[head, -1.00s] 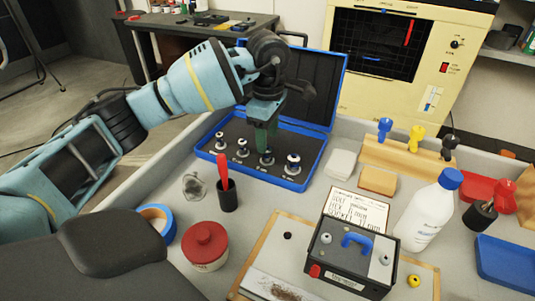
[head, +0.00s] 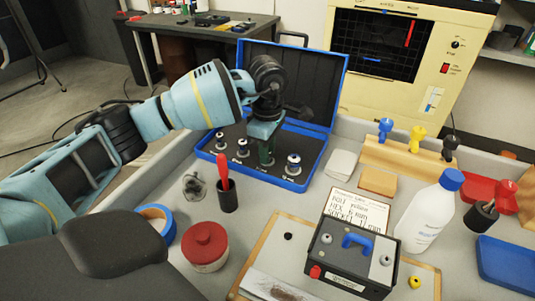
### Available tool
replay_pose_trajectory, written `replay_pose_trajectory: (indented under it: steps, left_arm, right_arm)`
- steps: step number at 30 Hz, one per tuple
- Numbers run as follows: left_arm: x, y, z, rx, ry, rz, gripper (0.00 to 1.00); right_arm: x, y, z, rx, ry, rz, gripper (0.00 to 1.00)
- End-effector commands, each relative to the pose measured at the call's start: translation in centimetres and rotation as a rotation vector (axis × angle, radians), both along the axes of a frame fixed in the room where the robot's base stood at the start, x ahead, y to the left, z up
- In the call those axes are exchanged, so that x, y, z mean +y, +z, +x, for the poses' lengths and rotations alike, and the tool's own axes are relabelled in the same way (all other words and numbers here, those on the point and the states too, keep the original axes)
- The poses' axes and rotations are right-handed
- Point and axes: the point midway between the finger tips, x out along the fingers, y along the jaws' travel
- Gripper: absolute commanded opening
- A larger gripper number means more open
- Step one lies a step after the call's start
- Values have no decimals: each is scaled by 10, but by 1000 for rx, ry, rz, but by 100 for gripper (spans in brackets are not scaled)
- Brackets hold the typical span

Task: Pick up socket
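The sockets stand in a row in the dark foam of an open blue case (head: 305,181). From the left they are a first socket (head: 220,141), a second socket (head: 242,148), a third socket (head: 267,160) and a fourth socket (head: 293,165). My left gripper (head: 267,150) points down at the third socket, with its green fingers over or around the top of it. The fingers hide part of that socket, and I cannot tell whether they are open or shut. My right gripper is not in view.
A card (head: 358,213) reads bolt yellow, hex 6 mm, socket 17 mm or similar. A black box (head: 350,258) with a blue handle sits in front. A red screwdriver in a black cup (head: 227,195), a red-lidded jar (head: 205,247) and a white bottle (head: 430,215) stand nearby.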

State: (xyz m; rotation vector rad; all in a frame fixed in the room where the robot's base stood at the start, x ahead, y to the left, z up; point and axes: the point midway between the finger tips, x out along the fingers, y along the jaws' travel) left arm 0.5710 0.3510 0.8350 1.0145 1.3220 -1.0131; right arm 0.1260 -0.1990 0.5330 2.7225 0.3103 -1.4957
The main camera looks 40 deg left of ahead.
Motion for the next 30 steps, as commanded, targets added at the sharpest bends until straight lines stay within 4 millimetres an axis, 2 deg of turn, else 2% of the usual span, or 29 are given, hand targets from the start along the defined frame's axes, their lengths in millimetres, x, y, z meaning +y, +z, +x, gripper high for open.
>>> replay_pose_trajectory:
  steps: [1, 4, 14, 17, 24, 30]
  left_arm:
    - [0, 0, 0, 0, 0, 0, 11]
    - [0, 0, 0, 0, 0, 0, 0]
    - [0, 4, 0, -1, 0, -1, 0]
    - [0, 15, 1, -2, 0, -1, 0]
    - [-1, 60, 1, -5, -1, -2, 0]
    - [-1, 89, 1, -2, -1, -1, 0]
  right_arm:
    - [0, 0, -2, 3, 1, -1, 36]
    - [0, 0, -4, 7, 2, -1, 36]
    - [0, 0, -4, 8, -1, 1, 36]
    - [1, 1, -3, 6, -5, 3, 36]
    - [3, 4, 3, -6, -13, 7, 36]
    - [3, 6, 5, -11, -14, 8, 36]
